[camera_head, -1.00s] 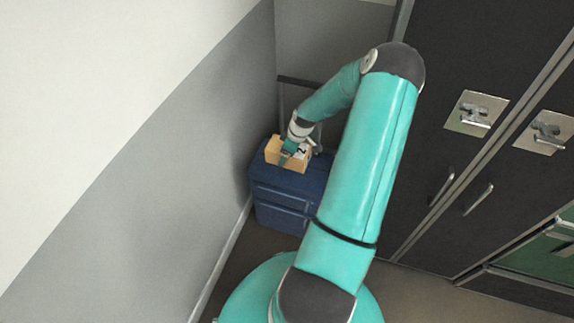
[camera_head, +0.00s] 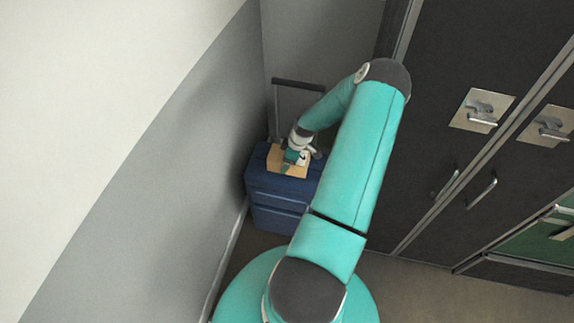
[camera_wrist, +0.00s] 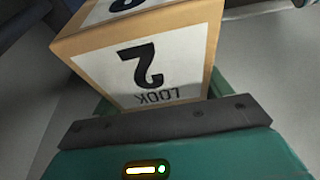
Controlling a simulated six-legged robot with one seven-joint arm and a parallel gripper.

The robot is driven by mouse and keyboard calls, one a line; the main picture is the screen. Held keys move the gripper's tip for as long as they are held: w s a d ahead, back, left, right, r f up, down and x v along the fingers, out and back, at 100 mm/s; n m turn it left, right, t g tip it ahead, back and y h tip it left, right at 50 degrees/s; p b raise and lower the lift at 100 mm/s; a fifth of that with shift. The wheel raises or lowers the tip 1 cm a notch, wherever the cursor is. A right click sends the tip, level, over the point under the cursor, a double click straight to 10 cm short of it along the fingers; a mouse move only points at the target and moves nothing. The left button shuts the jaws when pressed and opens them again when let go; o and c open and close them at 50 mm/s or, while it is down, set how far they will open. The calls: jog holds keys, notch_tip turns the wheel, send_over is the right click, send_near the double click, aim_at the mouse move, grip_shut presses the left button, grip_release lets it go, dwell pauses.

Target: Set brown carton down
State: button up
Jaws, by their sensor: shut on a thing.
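The brown carton (camera_head: 273,160) shows at my gripper (camera_head: 291,160), over the top of a blue suitcase (camera_head: 268,184) with a raised handle. In the wrist view the carton (camera_wrist: 66,46) fills the upper middle and bears white labels reading "2 LOOK", upside down. My gripper is shut on the carton; its fingers are mostly hidden by the carton and the palm. I cannot tell whether the carton's underside touches the suitcase.
A grey and white wall (camera_head: 150,170) stands close on the left. Dark lockers (camera_head: 450,150) with metal latches and handles stand on the right. Brown floor (camera_head: 410,290) lies clear in front of the lockers.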

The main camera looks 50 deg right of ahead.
jog(key=shift+d+f, duration=0.1)
jog(key=shift+f, duration=1.8)
jog(key=shift+f, duration=0.15)
jog(key=o, duration=1.2)
jog(key=shift+c, duration=0.2)
jog(key=v, duration=0.6)
jog(key=shift+s+d+r, duration=0.1)
jog(key=shift+s+r, duration=0.05)
jog(key=shift+r, duration=0.8)
